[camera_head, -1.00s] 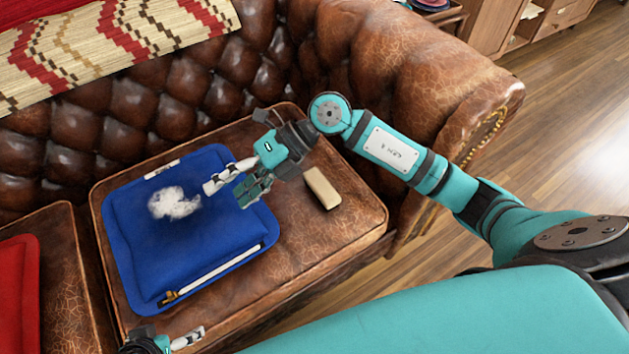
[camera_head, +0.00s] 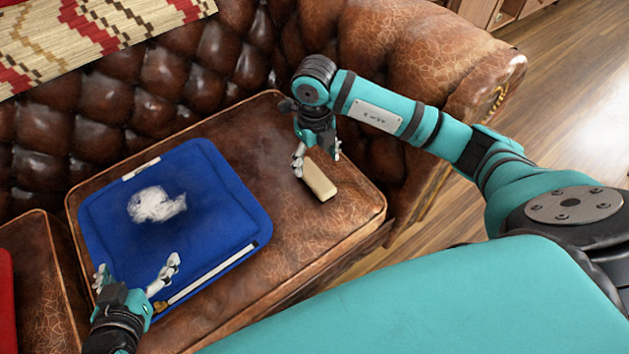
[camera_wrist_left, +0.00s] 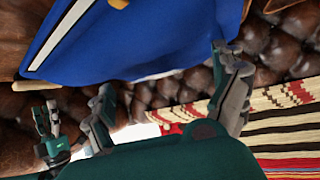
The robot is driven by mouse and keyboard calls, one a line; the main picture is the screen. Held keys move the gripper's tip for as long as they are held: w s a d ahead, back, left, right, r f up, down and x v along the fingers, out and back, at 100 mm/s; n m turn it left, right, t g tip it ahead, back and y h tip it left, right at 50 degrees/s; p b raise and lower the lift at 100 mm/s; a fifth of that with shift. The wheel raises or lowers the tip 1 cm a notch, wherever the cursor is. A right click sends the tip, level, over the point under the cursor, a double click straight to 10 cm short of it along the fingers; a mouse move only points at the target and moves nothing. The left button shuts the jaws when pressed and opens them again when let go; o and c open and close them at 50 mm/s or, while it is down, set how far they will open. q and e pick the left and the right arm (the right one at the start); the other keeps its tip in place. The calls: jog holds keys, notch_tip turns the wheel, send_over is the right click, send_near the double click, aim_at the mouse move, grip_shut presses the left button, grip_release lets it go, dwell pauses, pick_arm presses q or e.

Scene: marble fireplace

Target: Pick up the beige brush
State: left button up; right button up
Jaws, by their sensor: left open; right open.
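The beige brush (camera_head: 320,182) is a block-like piece lying on the brown leather seat, right of the blue cushion (camera_head: 225,215). My right gripper (camera_head: 317,153) is open and points down at the brush's far end. Its fingers show on both sides of that end; whether they touch it I cannot tell. My left gripper (camera_head: 136,275) is open and empty over the front left part of the blue cushion. Its fingers also show in the left wrist view (camera_wrist_left: 165,95), with the blue cushion beyond them.
A white fluffy patch (camera_head: 157,204) is on the blue cushion. The tufted backrest (camera_head: 150,100) and rolled armrest (camera_head: 430,50) bound the leather seat (camera_head: 300,235). A red item (camera_head: 6,300) is at far left. The seat around the brush is clear.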

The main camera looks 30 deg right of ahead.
aim_at(315, 175)
pick_arm(q)
jog(key=shift+w+d+r+t+h, duration=0.15)
jog(key=shift+w+d+r+t, duration=0.1)
jog(key=shift+w+r+t, duration=0.3)
jog(key=shift+w+d+r+t+h, duration=0.2)
jog(key=shift+w+r+t, duration=0.25)
jog(key=shift+r, duration=0.2)
pick_arm(e)
jog(key=shift+f, duration=1.35)
notch_tip(315, 175, down, 5)
jog(key=shift+f+b, duration=0.1)
jog(key=shift+b, duration=0.9)
jog(key=shift+f, duration=0.1)
pick_arm(q)
notch_tip(315, 175, up, 6)
jog(key=w+d+t+h, duration=0.1)
jog(key=w+t, duration=0.1)
jog(key=t, duration=0.2)
jog(key=shift+d+r, duration=0.2)
jog(key=shift+d, duration=0.05)
jog(key=shift+w, duration=0.1)
pick_arm(e)
jog(key=shift+c, duration=0.3)
jog(key=c, duration=1.3)
